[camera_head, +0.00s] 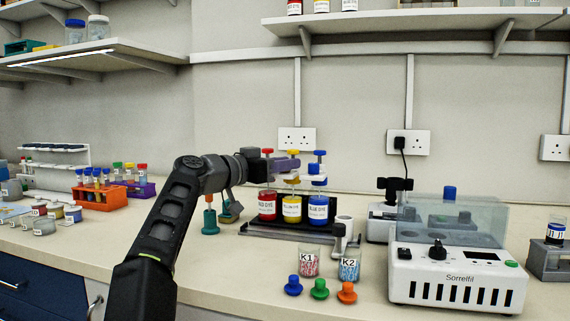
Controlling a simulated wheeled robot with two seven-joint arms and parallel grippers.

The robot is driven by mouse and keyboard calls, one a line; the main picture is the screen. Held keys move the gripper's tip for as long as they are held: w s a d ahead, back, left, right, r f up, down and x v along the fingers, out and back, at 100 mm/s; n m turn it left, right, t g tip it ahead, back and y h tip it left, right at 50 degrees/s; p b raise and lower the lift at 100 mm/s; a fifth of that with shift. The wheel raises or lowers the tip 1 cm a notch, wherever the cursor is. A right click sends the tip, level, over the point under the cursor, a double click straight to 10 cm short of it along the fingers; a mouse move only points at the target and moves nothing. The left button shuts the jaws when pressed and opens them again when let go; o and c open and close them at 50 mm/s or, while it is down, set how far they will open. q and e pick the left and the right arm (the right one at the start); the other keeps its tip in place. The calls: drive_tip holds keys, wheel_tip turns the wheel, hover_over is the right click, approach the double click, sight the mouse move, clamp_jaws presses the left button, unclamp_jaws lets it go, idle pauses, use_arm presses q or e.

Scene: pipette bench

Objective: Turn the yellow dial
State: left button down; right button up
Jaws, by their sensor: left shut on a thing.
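The yellow dye bottle (292,209) stands upright between the red dye bottle (267,206) and the blue dye bottle (318,209). Its yellow dial (292,181) is on its top, with a small yellow cap (293,152) above. My left gripper (288,164) reaches in from the left, over the red bottle, and is shut at the top of the yellow bottle. The jaws hide part of that top, so the exact contact is unclear. My right gripper is not in view.
The bottles stand on a dark tray (285,232). In front are cups K1 (308,263) and K2 (349,266) and several coloured knobs (320,289). A white Sorrelfil machine (455,272) stands at the right. An orange tube rack (100,197) is at the left.

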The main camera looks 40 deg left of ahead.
use_arm(q)
drive_tip(key=c, duration=1.2)
unclamp_jaws()
drive_tip(key=b+v, duration=0.2)
drive_tip(key=v, duration=0.6)
drive_tip(key=shift+b, duration=0.4)
